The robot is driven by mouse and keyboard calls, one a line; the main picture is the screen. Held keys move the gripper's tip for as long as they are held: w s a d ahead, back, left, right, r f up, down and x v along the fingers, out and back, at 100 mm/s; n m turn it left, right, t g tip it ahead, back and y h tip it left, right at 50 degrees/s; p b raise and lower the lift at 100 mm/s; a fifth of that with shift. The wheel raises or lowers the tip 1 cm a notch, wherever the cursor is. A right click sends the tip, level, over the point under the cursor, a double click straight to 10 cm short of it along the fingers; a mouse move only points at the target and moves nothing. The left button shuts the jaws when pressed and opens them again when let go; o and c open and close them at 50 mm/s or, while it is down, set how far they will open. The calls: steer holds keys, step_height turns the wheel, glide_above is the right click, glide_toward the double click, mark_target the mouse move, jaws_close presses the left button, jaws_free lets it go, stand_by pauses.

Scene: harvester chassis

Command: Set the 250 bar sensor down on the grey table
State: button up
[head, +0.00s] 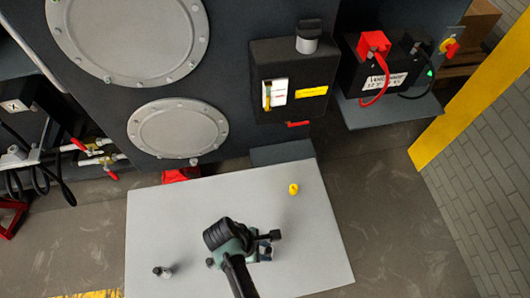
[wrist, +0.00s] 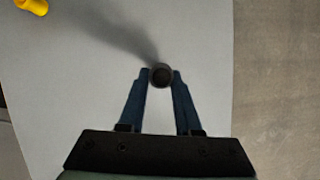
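My gripper (wrist: 160,78) is shut on a small dark round piece, which I take to be the 250 bar sensor (wrist: 161,74). I see it end-on between the blue fingertips, and no marking on it is readable. The grey table (head: 165,215) lies beneath; a shadow runs from the piece across its top in the wrist view. Whether the piece touches the table I cannot tell. In the head view my gripper (head: 272,240) is over the right half of the table, and the held piece is hard to make out there.
A yellow part (head: 293,188) lies on the table's far right, also at the wrist view's upper left (wrist: 32,5). A small grey-and-black cylinder (head: 162,271) stands at the front left. The table's left half is mostly clear. The dark chassis (head: 235,60) rises behind.

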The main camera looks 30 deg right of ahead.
steer(key=o, duration=0.5)
steer(key=v, duration=1.3)
steer(key=shift+r, duration=0.1)
